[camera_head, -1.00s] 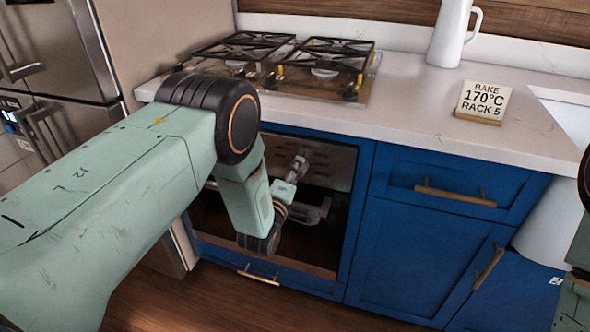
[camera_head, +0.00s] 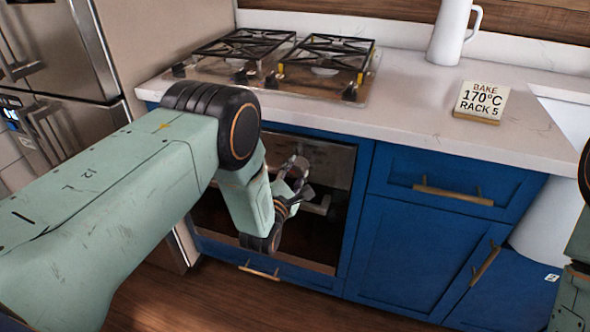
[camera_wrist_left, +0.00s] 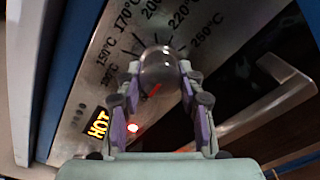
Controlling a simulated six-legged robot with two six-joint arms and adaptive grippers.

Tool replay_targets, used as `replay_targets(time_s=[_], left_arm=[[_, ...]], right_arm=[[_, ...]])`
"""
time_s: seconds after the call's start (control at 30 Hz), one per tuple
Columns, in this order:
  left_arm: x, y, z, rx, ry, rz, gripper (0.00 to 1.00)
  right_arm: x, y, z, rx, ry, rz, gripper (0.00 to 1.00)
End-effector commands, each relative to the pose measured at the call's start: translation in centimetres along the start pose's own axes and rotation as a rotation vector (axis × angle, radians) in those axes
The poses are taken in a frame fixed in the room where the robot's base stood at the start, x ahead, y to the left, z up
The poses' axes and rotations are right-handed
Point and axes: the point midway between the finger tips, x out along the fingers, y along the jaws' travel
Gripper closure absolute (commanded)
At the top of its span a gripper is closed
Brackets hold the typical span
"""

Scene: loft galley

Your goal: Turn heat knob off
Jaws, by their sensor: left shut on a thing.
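The heat knob (camera_wrist_left: 160,62) is a round, glossy grey knob on the steel oven panel, seen in the left wrist view. A red mark shows on its lower part, pointing toward the lower left. My left gripper (camera_wrist_left: 160,72) has its purple-padded fingers on both sides of the knob, shut on it. In the head view my left gripper (camera_head: 297,172) is small in front of the oven panel (camera_head: 325,160), and the knob is hard to make out. My right gripper is out of view; only part of that arm shows at the right edge.
A lit HOT sign (camera_wrist_left: 97,124) and printed temperatures surround the knob. The oven handle (camera_wrist_left: 262,105) runs close by on the right. Above are the gas hob (camera_head: 290,65) and the white counter (camera_head: 420,105), with a sign (camera_head: 481,101) and white jug (camera_head: 452,32).

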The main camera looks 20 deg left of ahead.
Motion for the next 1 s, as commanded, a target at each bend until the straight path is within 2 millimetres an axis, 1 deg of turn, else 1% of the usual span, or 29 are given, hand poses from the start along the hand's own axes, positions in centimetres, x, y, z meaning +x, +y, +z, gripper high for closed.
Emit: replay_targets(time_s=[0.2,0.4,0.97,1.0], left_arm=[[-0.01,-0.07,0.04,-0.118,0.000,-0.001,0.94],[0.00,-0.10,0.03,-0.178,0.000,-0.001,0.94],[0.00,-0.11,0.04,-0.202,-0.001,0.000,0.94],[0.00,-0.11,0.04,-0.202,-0.001,-0.001,0.59]], right_arm=[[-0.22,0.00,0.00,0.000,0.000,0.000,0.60],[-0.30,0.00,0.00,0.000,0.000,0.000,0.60],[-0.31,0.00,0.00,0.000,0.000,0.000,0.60],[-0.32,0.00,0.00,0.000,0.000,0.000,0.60]])
